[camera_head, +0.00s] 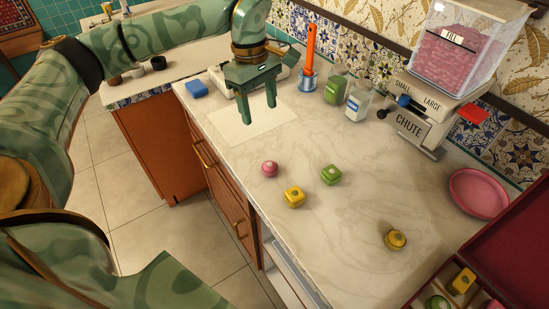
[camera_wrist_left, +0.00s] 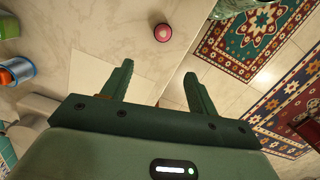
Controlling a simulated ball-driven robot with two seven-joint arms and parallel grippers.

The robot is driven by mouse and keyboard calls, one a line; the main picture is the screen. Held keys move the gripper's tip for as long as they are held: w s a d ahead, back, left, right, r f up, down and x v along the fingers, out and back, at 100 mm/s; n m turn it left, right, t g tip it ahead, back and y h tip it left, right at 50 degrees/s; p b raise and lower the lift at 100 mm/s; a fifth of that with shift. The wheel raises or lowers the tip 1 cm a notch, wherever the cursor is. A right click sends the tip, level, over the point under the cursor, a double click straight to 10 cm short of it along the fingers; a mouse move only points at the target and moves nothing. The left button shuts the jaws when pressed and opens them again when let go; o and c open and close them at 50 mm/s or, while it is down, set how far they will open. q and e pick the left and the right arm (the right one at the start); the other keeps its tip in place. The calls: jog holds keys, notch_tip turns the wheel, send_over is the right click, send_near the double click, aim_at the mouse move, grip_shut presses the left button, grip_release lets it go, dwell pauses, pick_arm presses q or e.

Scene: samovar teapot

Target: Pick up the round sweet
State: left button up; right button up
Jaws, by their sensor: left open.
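A pink round sweet (camera_head: 269,169) sits on the marble counter near its front edge. It also shows in the left wrist view (camera_wrist_left: 163,32), beyond and between my fingertips. A yellow sweet (camera_head: 396,239) that also looks roundish lies farther right. A yellow square sweet (camera_head: 293,196) and a green square sweet (camera_head: 331,175) lie near the pink one. My left gripper (camera_head: 259,112) is open and empty, pointing down over a pale sheet, behind and above the pink sweet. It also shows open in the left wrist view (camera_wrist_left: 159,70). My right gripper is not in view.
A pink plate (camera_head: 479,193) and an open dark red box (camera_head: 500,262) holding sweets stand at the right. A dispenser (camera_head: 422,118), glass jars (camera_head: 357,101) and a blue cup (camera_head: 308,80) with an orange-handled tool line the back. The counter between the pale sheet (camera_head: 283,120) and sweets is clear.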

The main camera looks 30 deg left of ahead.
pick_arm(q)
notch_tip(320, 180, down, 2)
jog(key=b, duration=0.3)
send_over(270, 164)
jog(key=a, duration=0.2)
jog(key=f, duration=0.8)
jog(key=shift+w+d, duration=0.1)
jog(key=shift+w, duration=0.2)
jog(key=f, duration=0.2)
jog(key=d+f+b, duration=0.1)
jog(key=f, duration=0.1)
jog(key=f+b, duration=0.1)
jog(key=f, duration=0.1)
jog(key=shift+s+d+f, duration=0.1)
jog(key=shift+s+d, duration=0.15)
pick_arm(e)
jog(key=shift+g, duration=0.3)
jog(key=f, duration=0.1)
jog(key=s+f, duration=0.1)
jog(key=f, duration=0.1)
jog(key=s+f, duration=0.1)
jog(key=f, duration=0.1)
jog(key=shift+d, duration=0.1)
pick_arm(q)
jog(key=c, duration=1.1)
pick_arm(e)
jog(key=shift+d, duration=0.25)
